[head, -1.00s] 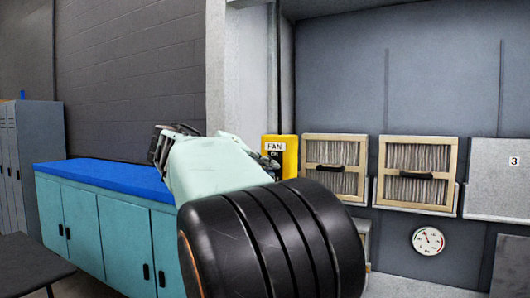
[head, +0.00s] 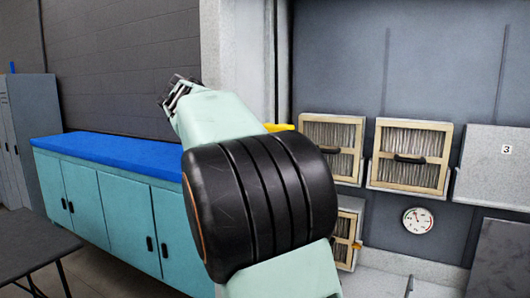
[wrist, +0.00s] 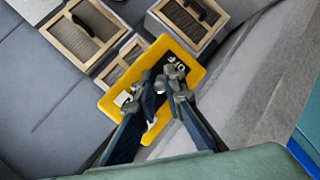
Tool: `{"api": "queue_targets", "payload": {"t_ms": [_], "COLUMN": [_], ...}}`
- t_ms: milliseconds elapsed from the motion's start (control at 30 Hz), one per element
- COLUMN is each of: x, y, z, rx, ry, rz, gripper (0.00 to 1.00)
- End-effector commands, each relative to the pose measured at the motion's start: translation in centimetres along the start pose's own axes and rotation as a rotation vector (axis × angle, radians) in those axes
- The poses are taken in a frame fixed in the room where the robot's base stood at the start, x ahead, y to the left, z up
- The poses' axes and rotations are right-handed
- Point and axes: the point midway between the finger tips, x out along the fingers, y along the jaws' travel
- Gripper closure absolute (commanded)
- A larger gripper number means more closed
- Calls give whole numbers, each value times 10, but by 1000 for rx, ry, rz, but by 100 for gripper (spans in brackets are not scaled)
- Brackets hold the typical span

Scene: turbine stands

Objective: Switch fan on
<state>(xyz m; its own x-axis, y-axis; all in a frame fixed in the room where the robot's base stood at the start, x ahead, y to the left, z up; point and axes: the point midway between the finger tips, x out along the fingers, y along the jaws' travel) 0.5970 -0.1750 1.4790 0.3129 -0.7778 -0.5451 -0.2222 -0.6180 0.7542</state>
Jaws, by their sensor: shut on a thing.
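The fan switch is a yellow box (wrist: 192,48) with a dark panel and a white label reading "OFF" at its upper right in the wrist view. In the head view only a yellow strip of its top (head: 280,127) shows above my arm. My gripper (wrist: 167,88) is over the middle of the box, its two fingers close together and shut on the switch lever (wrist: 172,72). The fingers cover most of the lever, so I cannot tell its exact position. My gripper's fingertips are hidden behind my arm in the head view.
Framed filters (head: 410,157) hang on the grey wall right of the box, with a round gauge (head: 418,221) below. A grey panel marked 3 (head: 492,165) is further right. A blue-topped cabinet (head: 110,150) stands left, and a dark table (head: 35,245) at the lower left.

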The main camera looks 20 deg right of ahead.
Motion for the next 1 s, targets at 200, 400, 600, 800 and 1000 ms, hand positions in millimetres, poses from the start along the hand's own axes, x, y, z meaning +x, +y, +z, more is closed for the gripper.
{"api": "queue_targets", "payload": {"t_ms": [200,400,600,800,1000], "x": [0,0,-1,-26,-70], "y": [0,0,0,0,-1], "z": [0,0,0,-1,-1], "rx": [0,1,1,1,1], "ry": [-2,-1,0,5,4], "rz": [1,1,1,-1,-1], "gripper": [100,83,83,83,83]}}
